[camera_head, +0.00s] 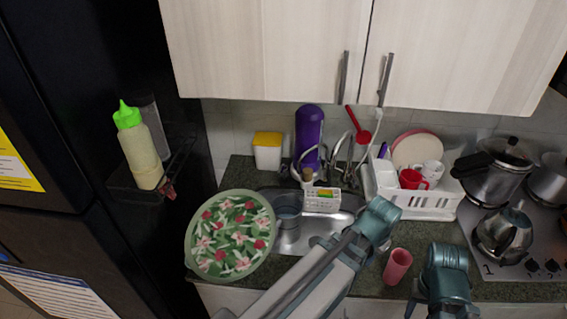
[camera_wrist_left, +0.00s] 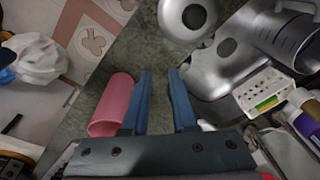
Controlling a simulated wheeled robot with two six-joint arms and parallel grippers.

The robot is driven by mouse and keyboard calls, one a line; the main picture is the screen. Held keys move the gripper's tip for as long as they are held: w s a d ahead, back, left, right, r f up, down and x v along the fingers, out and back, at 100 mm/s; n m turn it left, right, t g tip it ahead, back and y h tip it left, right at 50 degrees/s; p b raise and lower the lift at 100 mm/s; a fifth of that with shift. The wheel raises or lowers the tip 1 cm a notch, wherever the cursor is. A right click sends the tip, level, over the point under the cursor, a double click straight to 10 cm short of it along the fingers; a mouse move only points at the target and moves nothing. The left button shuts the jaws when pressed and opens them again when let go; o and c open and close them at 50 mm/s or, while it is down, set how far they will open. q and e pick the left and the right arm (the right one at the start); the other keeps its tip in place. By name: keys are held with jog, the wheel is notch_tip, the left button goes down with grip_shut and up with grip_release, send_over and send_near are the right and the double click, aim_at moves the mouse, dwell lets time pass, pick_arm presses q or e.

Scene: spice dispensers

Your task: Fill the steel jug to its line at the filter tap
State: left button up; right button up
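A grey steel vessel, seemingly the jug, stands in the left part of the sink (camera_head: 288,215) in the head view. In the left wrist view a shiny steel cylinder with line marks, seemingly the jug (camera_wrist_left: 283,38), lies at the upper right. Curved chrome taps (camera_head: 340,152) rise behind the sink; I cannot tell which is the filter tap. My left gripper (camera_wrist_left: 160,78) is open and empty over the counter, apart from the jug; its fingers are hidden in the head view. My right gripper (camera_head: 445,262) is at the lower right, its fingers not clear.
A pink cup (camera_head: 397,266) is on the counter's front edge, close to my left gripper in the left wrist view (camera_wrist_left: 110,105). A white dish rack (camera_head: 415,205) stands right of the sink. A floral round tray (camera_head: 190,240) is at the left. Pots (camera_head: 490,175) and a kettle (camera_head: 505,235) stand right.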

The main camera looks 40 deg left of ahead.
pick_arm(q)
jog(key=shift+n+t, duration=0.8)
jog(key=w+a+r, duration=0.1)
jog(key=a, duration=0.1)
jog(key=w+a+r+p, duration=0.1)
jog(key=w+a, duration=0.1)
jog(key=a, duration=0.1)
jog(key=w+a+r+p, duration=0.1)
jog(key=w+a+r, duration=0.1)
jog(key=shift+w+a+r, duration=0.1)
jog(key=shift+a, duration=0.1)
grip_shut()
jog(key=w+a+r+n+t+y+p, duration=0.1)
jog(key=a+r, duration=0.3)
jog(key=a, duration=0.6)
jog(key=w+a+r+n+t+y+p, duration=0.1)
jog(key=a+r+p, duration=0.3)
jog(key=a, duration=0.5)
jog(key=w+a+r+n+t+y+p, duration=0.1)
jog(key=w+a+r+n+t+p, duration=0.1)
jog(key=a, duration=0.8)
notch_tip(320, 180, up, 3)
jog(key=shift+w+a+f+n+y+p, duration=0.2)
jog(key=shift+w+a+n+y+p, duration=0.1)
jog(key=shift+w+a+n+p, duration=0.15)
pick_arm(e)
notch_tip(320, 180, up, 11)
